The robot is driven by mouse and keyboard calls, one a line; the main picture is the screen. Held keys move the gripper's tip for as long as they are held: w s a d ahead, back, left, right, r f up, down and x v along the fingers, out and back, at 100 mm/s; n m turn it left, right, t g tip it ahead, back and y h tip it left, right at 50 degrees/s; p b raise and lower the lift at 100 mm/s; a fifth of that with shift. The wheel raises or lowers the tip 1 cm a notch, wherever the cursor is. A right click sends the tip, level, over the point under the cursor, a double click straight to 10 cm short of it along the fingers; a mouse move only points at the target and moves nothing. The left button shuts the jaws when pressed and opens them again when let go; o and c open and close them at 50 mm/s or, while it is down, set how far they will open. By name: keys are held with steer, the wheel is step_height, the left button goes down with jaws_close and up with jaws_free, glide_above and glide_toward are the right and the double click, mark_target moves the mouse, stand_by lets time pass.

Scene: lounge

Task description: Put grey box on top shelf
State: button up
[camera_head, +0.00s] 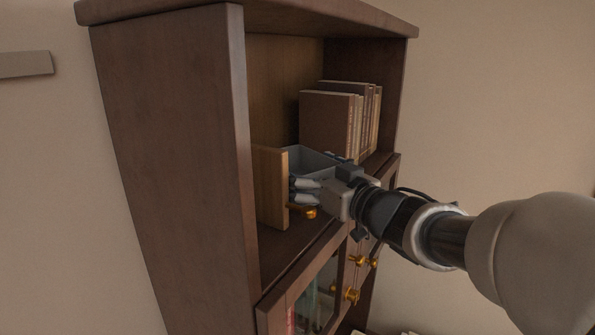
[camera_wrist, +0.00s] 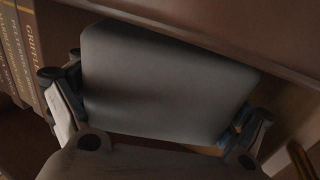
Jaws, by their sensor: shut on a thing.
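The grey box (camera_head: 310,160) is in the open top compartment of the dark wooden cabinet (camera_head: 172,130), between a light wooden panel and the books. In the wrist view the grey box (camera_wrist: 165,85) fills the space between the fingers. My gripper (camera_head: 305,190) is shut on it from the front, with one finger at each side in the wrist view (camera_wrist: 155,115). My gripper hides part of the box in the head view, and its underside is hidden, so I cannot tell if it touches the shelf board (camera_head: 280,250).
Several brown books (camera_head: 328,122) stand behind to the right. Cabinet doors with gold knobs (camera_head: 352,295) are below. The cabinet's left side wall bounds the compartment.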

steer(key=shift+f+b, duration=0.4)
steer(key=shift+f, duration=0.1)
steer(key=o, duration=0.9)
steer(key=shift+o, duration=0.2)
